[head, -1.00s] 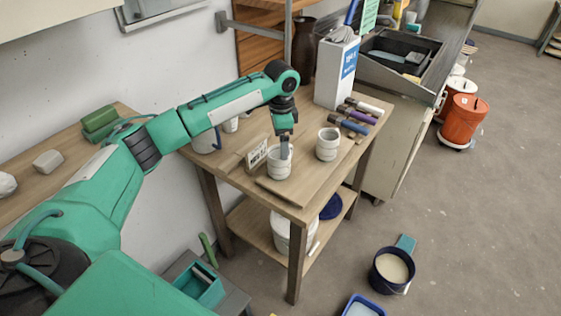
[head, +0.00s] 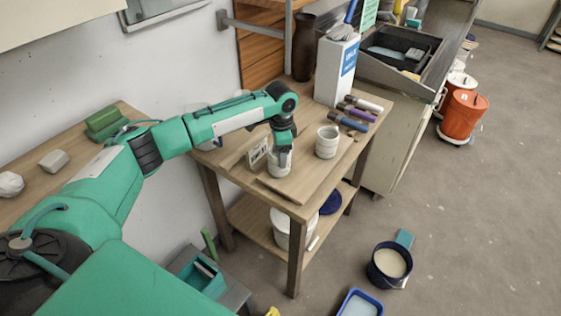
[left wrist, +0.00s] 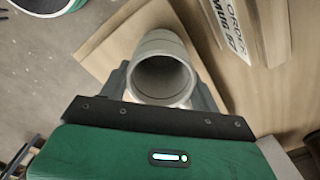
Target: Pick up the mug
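A pale grey-white mug (head: 279,168) stands upright on a wooden board (head: 300,190) on the table, beside a small sign. My left gripper (head: 281,150) points down over it and hides its upper part in the head view. In the left wrist view the mug (left wrist: 160,72) shows its round, empty-looking opening between the two grey fingers of the left gripper (left wrist: 162,88). The fingers lie on either side of it, spread apart. Contact with its wall cannot be made out. My right gripper is in neither view.
A second pale mug (head: 327,142) stands to the right on the table. The sign (head: 258,154) stands just left of the first mug. Dark and purple-handled tools (head: 352,115) and a white box (head: 335,72) are farther back. A dark blue bucket (head: 389,265) is on the floor.

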